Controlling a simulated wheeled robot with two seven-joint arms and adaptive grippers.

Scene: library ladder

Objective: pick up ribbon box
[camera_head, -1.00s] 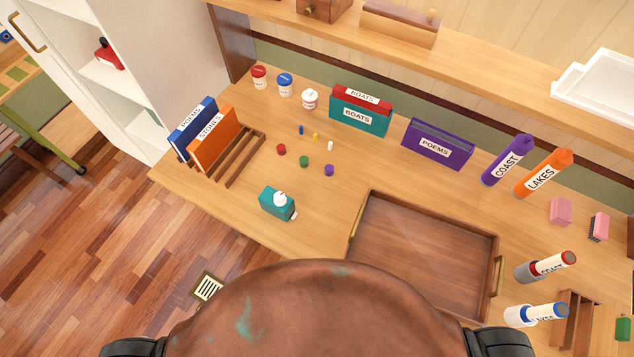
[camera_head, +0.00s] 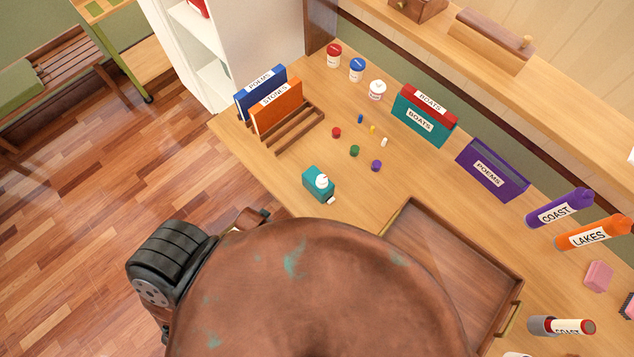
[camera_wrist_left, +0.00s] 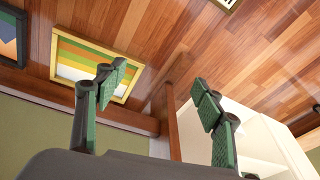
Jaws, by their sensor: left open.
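No object in view reads clearly as a ribbon box by a label. A small teal box (camera_head: 318,184) with a white round top and a white piece at its lower corner stands on the desk (camera_head: 262,172), near its front edge. My left gripper (camera_wrist_left: 158,92) is open and empty in the left wrist view, its two green-padded fingers wide apart. Wooden floor, a framed striped picture and a white cabinet lie beyond them, with no teal box there. In the head view, the left gripper's fingers cannot be made out. My right gripper is not in view.
A slotted wooden rack (camera_head: 298,128) holds a blue and an orange book. The desk just left of the teal box is clear.

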